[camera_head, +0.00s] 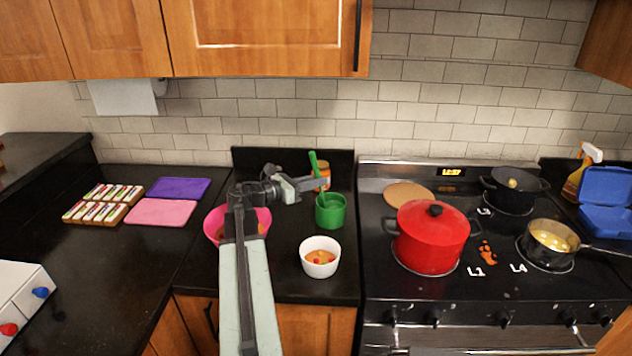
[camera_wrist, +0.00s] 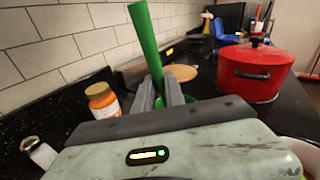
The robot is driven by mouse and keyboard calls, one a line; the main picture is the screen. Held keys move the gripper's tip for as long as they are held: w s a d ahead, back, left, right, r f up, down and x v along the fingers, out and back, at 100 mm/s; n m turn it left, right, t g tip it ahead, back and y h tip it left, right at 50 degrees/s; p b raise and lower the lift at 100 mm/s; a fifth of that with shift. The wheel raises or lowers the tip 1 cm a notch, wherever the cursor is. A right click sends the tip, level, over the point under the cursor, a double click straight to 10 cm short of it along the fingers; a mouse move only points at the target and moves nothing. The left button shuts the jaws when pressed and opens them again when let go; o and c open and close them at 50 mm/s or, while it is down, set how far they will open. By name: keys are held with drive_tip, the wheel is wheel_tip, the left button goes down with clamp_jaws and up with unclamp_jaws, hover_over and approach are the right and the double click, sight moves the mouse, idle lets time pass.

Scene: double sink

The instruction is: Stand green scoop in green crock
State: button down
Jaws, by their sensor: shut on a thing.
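The green scoop (camera_head: 314,163) stands nearly upright, leaning slightly left, at the mouth of the green crock (camera_head: 331,212). Its long handle also shows in the wrist view (camera_wrist: 146,42), rising between the fingers. My gripper (camera_head: 318,183) is shut on the green scoop, just above the crock's rim. The scoop's lower end is hidden, so I cannot tell how deep it reaches into the crock. In the wrist view the crock (camera_wrist: 146,97) shows only partly, behind the fingers.
A white bowl (camera_head: 320,262) stands in front of the crock. A pink bowl (camera_head: 262,217) is partly behind my arm. An orange-labelled jar (camera_head: 323,170) stands close behind the crock. A red pot (camera_head: 432,240) is on the stove to the right. Counter at left front is clear.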

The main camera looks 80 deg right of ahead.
drive_tip(key=c, duration=1.3)
unclamp_jaws()
drive_tip(key=v, duration=0.7)
drive_tip(key=shift+w+a+p, duration=0.25)
drive_tip(key=shift+p, duration=0.05)
